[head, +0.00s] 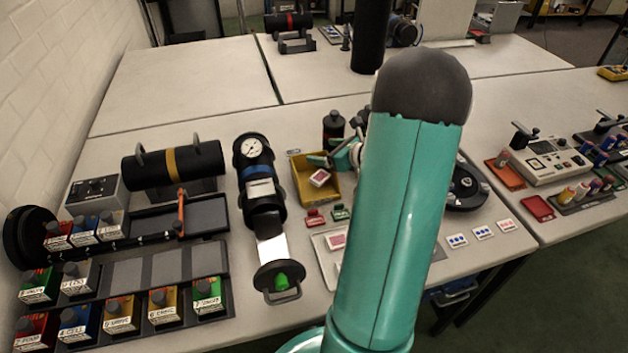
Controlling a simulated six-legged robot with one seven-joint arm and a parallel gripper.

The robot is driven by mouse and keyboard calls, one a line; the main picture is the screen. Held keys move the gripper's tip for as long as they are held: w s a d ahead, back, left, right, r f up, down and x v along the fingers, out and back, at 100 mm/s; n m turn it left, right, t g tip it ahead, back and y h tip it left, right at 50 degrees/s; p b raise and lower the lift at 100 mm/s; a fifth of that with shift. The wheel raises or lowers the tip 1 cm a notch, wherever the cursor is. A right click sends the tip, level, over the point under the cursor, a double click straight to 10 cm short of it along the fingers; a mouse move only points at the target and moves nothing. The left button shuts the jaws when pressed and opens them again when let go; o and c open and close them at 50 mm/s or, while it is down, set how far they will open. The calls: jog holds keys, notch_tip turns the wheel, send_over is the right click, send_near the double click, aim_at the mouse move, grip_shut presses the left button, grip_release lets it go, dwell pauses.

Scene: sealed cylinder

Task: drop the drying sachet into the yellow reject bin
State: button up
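A similar red and white packet (336,241) lies on a pale tray (325,262) in front of the bin.
Small red (315,218) and green (340,212) pieces lie before the bin. Racks of labelled boxes (115,315) fill the left front. A round dark dish (465,190) is at right. The back tables have clear room.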

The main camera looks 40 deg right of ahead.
jog(key=v, duration=1.3)
jog(key=shift+s, duration=0.4)
jog(key=shift+r, duration=0.15)
jog(key=w+a+r+n+g+y, duration=0.25)
jog(key=a+n, duration=0.55)
jog(key=a, duration=0.4)
jog(key=w+a+r+n+g+y, duration=0.2)
jog(key=w+a+r+n+g, duration=0.15)
jog(key=a+n, duration=0.6)
jog(key=s+a+r+n+h, duration=0.1)
jog(key=s+a+n+h, duration=0.1)
jog(key=a+n, duration=0.3)
jog(key=s+a+r+n+g+h, duration=0.1)
jog(key=s+a+r+n+h, duration=0.1)
jog(key=a+n, duration=0.4)
jog(key=s+a+r+n+h, duration=0.1)
jog(key=s+a+n+h, duration=0.1)
jog(key=s+a+n, duration=0.2)
jog(key=a+n, duration=0.2)
jog(key=a, duration=0.1)
jog(key=shift+s+a+r+g, duration=0.25)
jog(key=shift+s+r+g, duration=0.1)
jog(key=shift+g, duration=0.05)
